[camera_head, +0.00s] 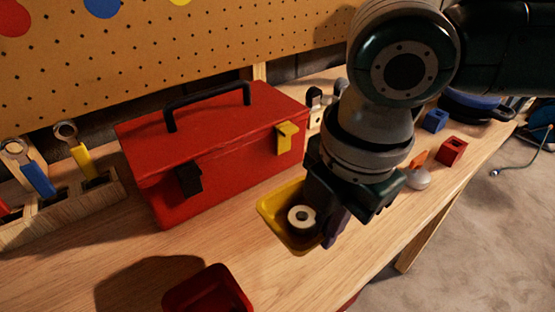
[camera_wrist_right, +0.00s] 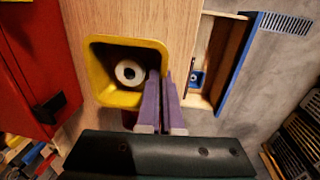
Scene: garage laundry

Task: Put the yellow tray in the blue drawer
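The yellow tray (camera_head: 267,211) has a white roll (camera_head: 301,216) inside. It shows large in the right wrist view (camera_wrist_right: 98,75), over the wooden bench. My right gripper (camera_wrist_right: 162,82) has its two purple fingers close together at the tray's right wall, one inside and one outside, so it looks shut on that wall. In the head view my right gripper (camera_head: 335,228) hides the tray's right side. I cannot tell whether the tray is clear of the bench. The blue drawer (camera_wrist_right: 245,62) stands open beyond the bench edge in the right wrist view. My left gripper is not in view.
A red toolbox (camera_head: 218,140) stands behind and left of the tray. A red tray (camera_head: 207,290) lies at the near edge. A small blue item (camera_wrist_right: 197,78) shows inside the drawer area. Small blocks (camera_head: 452,150) lie at the right.

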